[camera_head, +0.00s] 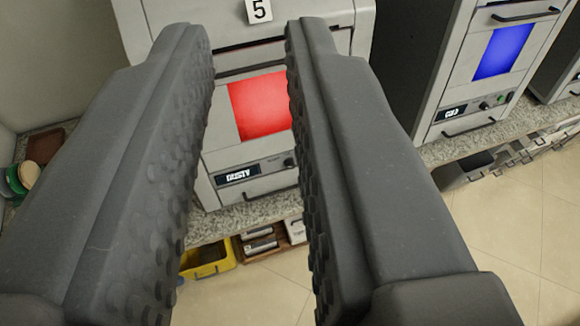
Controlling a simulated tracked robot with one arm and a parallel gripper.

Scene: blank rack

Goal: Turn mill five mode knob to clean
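Mill five (222,35) is a light grey machine with a "5" tag at its top, standing on a speckled counter. A lit red panel (259,105) is on its front. Below it are a dark label (238,175) that seems to read "DUSTY" and a small dark knob (290,162) on the right, close beside my right finger in the picture. The knob's setting is too small to read. My gripper (248,40) is open and empty, its two dark studded fingers reaching toward the mill and hiding parts of its sides.
Another mill with a blue panel (502,51) stands to the right. Round coloured items (29,174) and a brown block (45,146) are on the counter at left. A yellow bin (208,262) and other boxes (478,171) sit below the counter. Tiled floor (520,240) is clear at lower right.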

